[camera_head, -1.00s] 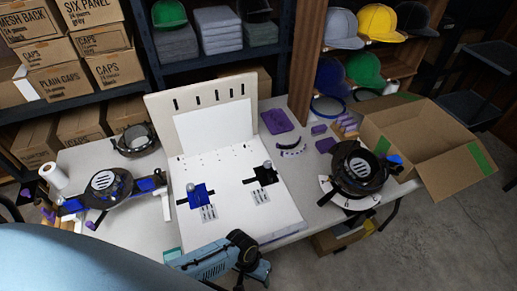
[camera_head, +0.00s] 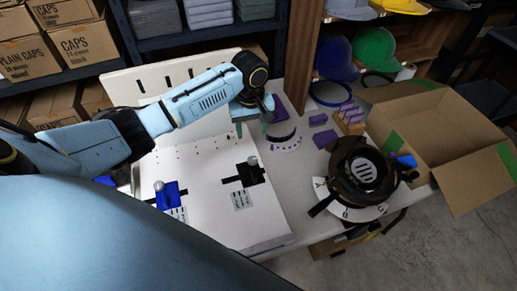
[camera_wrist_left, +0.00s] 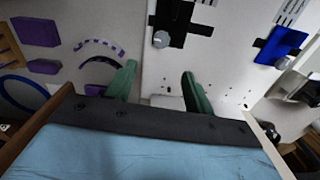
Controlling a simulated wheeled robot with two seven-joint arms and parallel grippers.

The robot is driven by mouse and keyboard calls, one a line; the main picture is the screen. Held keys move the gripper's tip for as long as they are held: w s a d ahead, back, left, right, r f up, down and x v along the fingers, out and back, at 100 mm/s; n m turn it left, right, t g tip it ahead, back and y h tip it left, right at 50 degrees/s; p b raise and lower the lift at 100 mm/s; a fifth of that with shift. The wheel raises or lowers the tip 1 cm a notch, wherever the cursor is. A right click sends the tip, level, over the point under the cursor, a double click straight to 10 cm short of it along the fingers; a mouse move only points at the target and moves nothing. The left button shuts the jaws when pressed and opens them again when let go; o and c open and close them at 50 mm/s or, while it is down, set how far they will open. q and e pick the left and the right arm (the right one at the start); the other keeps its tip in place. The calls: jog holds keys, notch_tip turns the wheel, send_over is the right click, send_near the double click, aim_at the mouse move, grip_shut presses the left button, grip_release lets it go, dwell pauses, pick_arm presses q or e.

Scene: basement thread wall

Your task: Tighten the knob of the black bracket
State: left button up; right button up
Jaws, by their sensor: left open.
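The black bracket (camera_head: 245,177) lies on the right part of the white board (camera_head: 214,222), with a grey round knob (camera_head: 253,161) at its upper end. In the left wrist view the black bracket (camera_wrist_left: 184,24) is near the top centre, and its grey knob (camera_wrist_left: 161,39) shows at the bracket's lower left. My left gripper (camera_head: 253,122) is open, with nothing between its green fingers, near the board's back right edge. In the left wrist view the gripper (camera_wrist_left: 160,92) is apart from the knob. My right gripper is not in view.
A blue bracket (camera_head: 171,197) sits left on the board. The board's upright back panel (camera_head: 205,131) stands behind, partly hidden by my left arm. Purple blocks (camera_head: 325,139), a round black cap fixture (camera_head: 362,173) and an open cardboard box (camera_head: 437,130) are to the right.

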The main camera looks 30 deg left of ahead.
pick_arm(q)
jog(key=b, duration=0.1)
send_over(252, 158)
notch_tip(252, 158, down, 6)
jog(key=shift+s+r, duration=0.1)
notch_tip(252, 158, down, 5)
jog(key=shift+f+b, duration=0.2)
jog(key=shift+b, duration=0.65)
jog(key=shift+f, duration=0.45)
jog(key=c, duration=1)
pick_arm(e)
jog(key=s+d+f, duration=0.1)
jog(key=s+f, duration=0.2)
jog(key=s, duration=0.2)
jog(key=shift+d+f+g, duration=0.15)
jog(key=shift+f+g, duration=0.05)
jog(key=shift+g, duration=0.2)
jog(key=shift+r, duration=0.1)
